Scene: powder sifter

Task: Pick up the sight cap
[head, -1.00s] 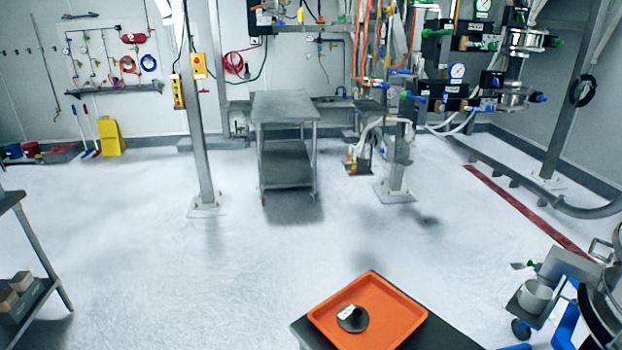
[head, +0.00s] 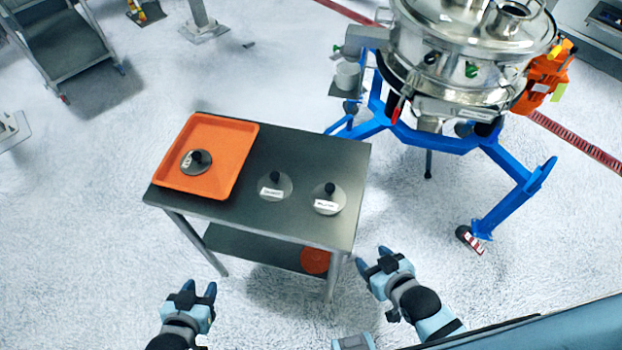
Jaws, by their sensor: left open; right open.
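Three round grey caps with black knobs and small white labels are in the head view. One cap (head: 196,162) lies in the orange tray (head: 246,142). A middle cap (head: 275,187) and a right cap (head: 329,199) lie on the bare dark tabletop (head: 310,150). The labels are too small to read, so I cannot tell which is the sight cap. My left gripper (head: 199,289) is open and empty, in front of the table's left part. My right gripper (head: 373,259) is open and empty, beyond the table's front right corner. Neither touches a cap.
A steel sifter (head: 455,60) on a blue wheeled frame (head: 440,141) stands behind and right of the table. A grey cart (head: 62,42) stands at the back left. The floor left of the table is clear.

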